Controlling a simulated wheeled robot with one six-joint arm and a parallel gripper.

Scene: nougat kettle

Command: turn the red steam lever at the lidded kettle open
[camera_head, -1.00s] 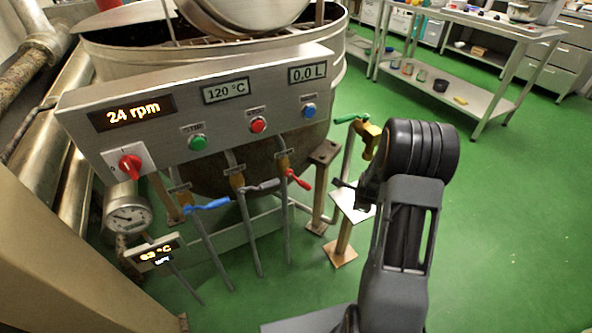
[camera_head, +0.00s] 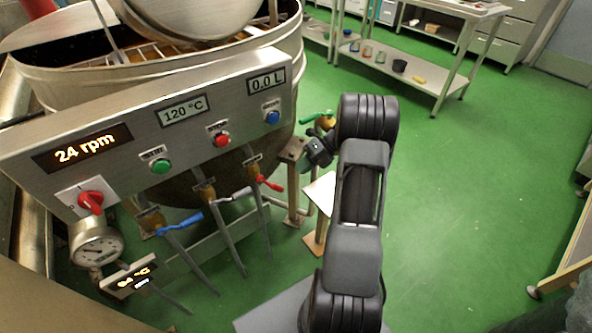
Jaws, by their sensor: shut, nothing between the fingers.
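The red steam lever (camera_head: 268,183) is the rightmost of three levers below the control panel, on a thin pipe in front of the kettle. Its handle points right and slightly down. The steel kettle (camera_head: 288,40) stands behind the panel, with its round lid (camera_head: 200,12) tilted up over the rim. My gripper (camera_head: 303,164) is to the right of the red lever and apart from it in the picture. It is small and dark, partly hidden by my arm, and it looks shut and empty.
A grey lever (camera_head: 234,194) and a blue lever (camera_head: 180,224) are left of the red one. The control panel (camera_head: 120,115) juts out above them. A green-handled valve (camera_head: 316,116) is behind my wrist. Green floor (camera_head: 450,180) is clear to the right.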

